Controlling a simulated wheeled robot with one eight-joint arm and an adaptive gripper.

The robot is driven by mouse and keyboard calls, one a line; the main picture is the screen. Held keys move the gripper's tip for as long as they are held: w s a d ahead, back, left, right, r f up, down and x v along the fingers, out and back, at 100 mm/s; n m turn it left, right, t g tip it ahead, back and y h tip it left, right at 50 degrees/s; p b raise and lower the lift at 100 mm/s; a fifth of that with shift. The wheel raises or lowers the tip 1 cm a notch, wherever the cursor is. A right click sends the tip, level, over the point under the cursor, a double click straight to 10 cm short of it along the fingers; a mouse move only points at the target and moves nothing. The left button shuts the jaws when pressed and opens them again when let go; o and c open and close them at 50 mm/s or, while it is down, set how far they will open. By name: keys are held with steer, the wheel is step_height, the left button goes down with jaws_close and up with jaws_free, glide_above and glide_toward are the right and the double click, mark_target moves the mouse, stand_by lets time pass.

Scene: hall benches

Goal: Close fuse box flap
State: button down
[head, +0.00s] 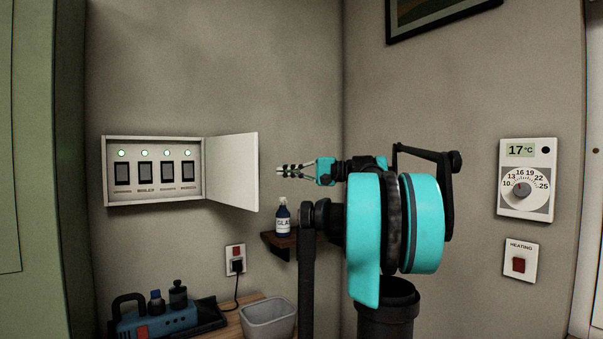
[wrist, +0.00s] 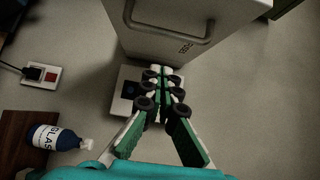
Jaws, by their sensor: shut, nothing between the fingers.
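The white fuse box (head: 153,199) is on the back wall at the left of the head view, with a row of switches and small green lights inside. Its flap (head: 232,172) stands open, swung out from the box's right edge. My gripper (head: 284,171) is shut and empty, just right of the flap's free edge in the head view. In the wrist view the flap (wrist: 190,45) shows a bar handle (wrist: 170,32) on its face, beyond my fingertips (wrist: 164,75). Whether the fingertips touch the flap, I cannot tell. Part of a white box (wrist: 125,105) shows behind my fingers.
A blue bottle (head: 282,216) stands on a small dark shelf (head: 275,242) below my gripper. A plugged socket (head: 235,257) is under the flap. A grey bin (head: 267,318) and a blue device (head: 155,321) are on the bench. A thermostat (head: 526,180) hangs on the right wall.

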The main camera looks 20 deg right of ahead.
steer(key=shift+s+a, duration=0.15)
steer(key=shift+a, duration=1.05)
steer(key=shift+s+a, duration=0.15)
steer(key=shift+a, duration=1)
steer(key=shift+s+a, duration=0.1)
steer(key=shift+a, duration=0.05)
steer(key=s+a+m+t+h, duration=0.2)
steer(key=s+a+t, duration=0.15)
steer(key=a, duration=0.85)
steer(key=s+a+m+t+h, duration=0.2)
steer(key=s+a+m+h, duration=0.15)
steer(key=a, duration=0.95)
steer(key=w+a, duration=0.6)
steer(key=a, duration=0.4)
steer(key=w+a+t+h, duration=0.1)
steer(key=w+a, duration=0.6)
steer(key=a, duration=0.3)
steer(key=shift+m, duration=0.35)
